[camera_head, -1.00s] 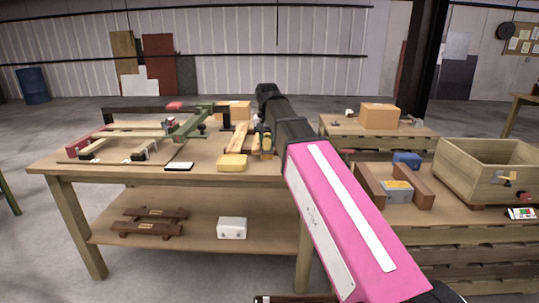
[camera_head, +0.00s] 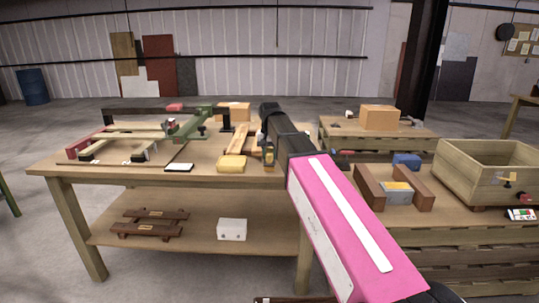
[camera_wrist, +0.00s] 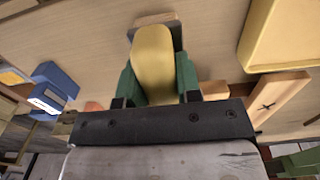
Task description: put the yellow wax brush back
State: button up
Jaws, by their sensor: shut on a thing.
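My gripper (camera_wrist: 158,85) is shut on the yellow wax brush (camera_wrist: 154,58). Its green finger pads press on both sides of the brush's yellow body, and a brown-grey end (camera_wrist: 157,19) shows beyond it. In the head view my gripper (camera_head: 268,154) is small and partly hidden by my arm, over the right end of the long workbench (camera_head: 75,170). Whether the brush touches the bench top is not clear. A yellow tray-like block (camera_head: 231,164) lies just left of the gripper; in the wrist view a yellow thing (camera_wrist: 288,38) fills the upper right.
Wooden pieces (camera_head: 239,138) lie behind the gripper. A green clamp frame (camera_head: 195,125) and a white-topped dark slab (camera_head: 179,167) are further left. On the right table stand brown blocks (camera_head: 369,187), a blue thing (camera_head: 407,160) and a wooden crate (camera_head: 480,178).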

jog(key=shift+f, duration=0.1)
jog(key=o, duration=0.9)
notch_tip(320, 180, up, 12)
dwell(0.4)
